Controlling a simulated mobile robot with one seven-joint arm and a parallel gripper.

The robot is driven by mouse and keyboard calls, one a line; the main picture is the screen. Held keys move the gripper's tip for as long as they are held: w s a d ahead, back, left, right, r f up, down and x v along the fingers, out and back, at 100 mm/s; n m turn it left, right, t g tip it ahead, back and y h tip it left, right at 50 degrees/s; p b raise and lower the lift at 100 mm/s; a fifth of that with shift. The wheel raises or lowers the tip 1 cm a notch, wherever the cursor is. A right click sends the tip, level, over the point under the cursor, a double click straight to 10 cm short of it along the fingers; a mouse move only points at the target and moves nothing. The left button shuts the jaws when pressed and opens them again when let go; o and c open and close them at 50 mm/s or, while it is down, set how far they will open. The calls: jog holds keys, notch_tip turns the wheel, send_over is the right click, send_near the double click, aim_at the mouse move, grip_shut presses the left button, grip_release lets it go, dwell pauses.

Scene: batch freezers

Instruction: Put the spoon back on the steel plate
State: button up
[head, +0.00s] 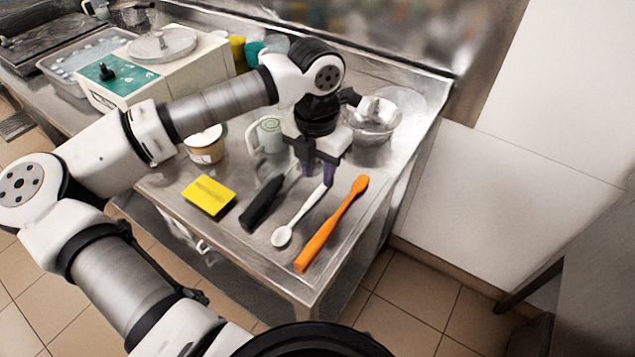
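The white spoon (283,236) lies on the steel counter, its bowl toward the front and its handle running up and right to my gripper (318,176). My gripper points down over the handle's far end. Its two purple-tipped fingers are apart, with a gap showing between them. The handle's end is close to the right fingertip; I cannot tell whether they touch. A round steel plate (163,42) sits on top of the white machine with a green panel, at the back left.
An orange spatula (333,222) lies right of the spoon and a black-handled tool (262,205) left of it. A yellow pad (209,195), a tub (205,147), a pale mug (266,134) and a metal bowl (373,123) stand around. The counter's front edge is close.

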aim_at(317, 192)
notch_tip(317, 192, up, 8)
jog(key=shift+f+b, duration=0.25)
jog(key=shift+b, duration=0.2)
